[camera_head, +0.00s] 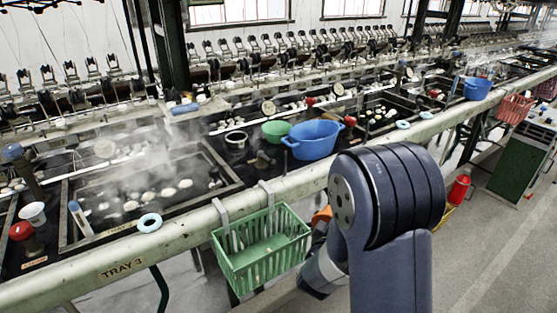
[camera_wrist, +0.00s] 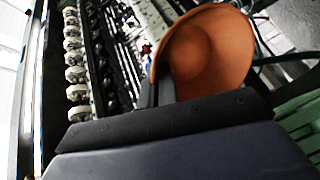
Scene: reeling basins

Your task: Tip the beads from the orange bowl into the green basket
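The orange bowl (camera_wrist: 215,45) fills the upper middle of the wrist view, its near edge at the dark fingers of my gripper (camera_wrist: 163,88). The gripper looks shut on the bowl's rim. I see a smooth orange surface with a darker round patch and no beads. In the head view only a small piece of the bowl (camera_head: 322,215) shows, just right of the basket, partly hidden by my arm. The green basket (camera_head: 262,270) hangs by two hooks on the front rail. Its visible inside shows no beads. Its green edge also shows at the right of the wrist view (camera_wrist: 300,112).
A blue basin (camera_head: 314,141) and a green bowl (camera_head: 275,131) stand on the bench behind the rail (camera_head: 130,250). A steaming basin (camera_head: 150,190) lies at left. A red basket (camera_head: 514,108) hangs farther right. A red canister (camera_head: 459,189) stands on the floor.

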